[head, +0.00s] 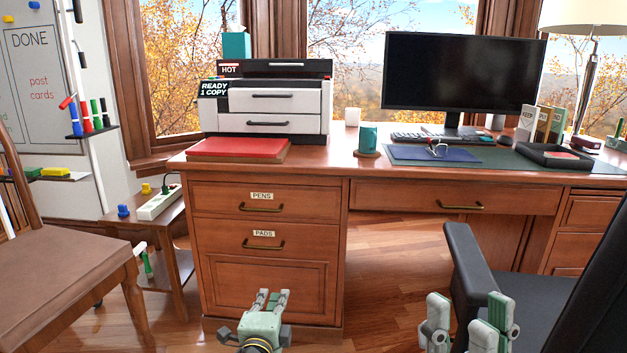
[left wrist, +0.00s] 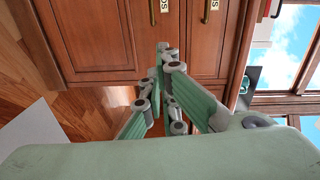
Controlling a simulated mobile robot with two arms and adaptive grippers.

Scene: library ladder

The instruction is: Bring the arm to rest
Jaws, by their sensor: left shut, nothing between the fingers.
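My left gripper (head: 272,294) is in the lower middle of the head view, in front of the desk's left drawer cabinet (head: 221,232). Its pale green fingers are shut and hold nothing. They also show in the left wrist view (left wrist: 168,58), with the wooden drawer fronts and two brass handles behind them. My right gripper (head: 468,304) is at the bottom right of the head view, left of and below the black office chair (head: 480,262). Its fingers stand apart, with nothing seen between them; its lower part is cut off by the picture edge.
A wooden chair (head: 70,250) stands at the left, beside a small side table (head: 180,215) with a power strip (head: 160,203). The desk carries a printer (head: 275,104), a red folder (head: 238,146), a teal mug (head: 368,138) and a monitor (head: 458,72). Open floor (head: 385,270) shows under the desk.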

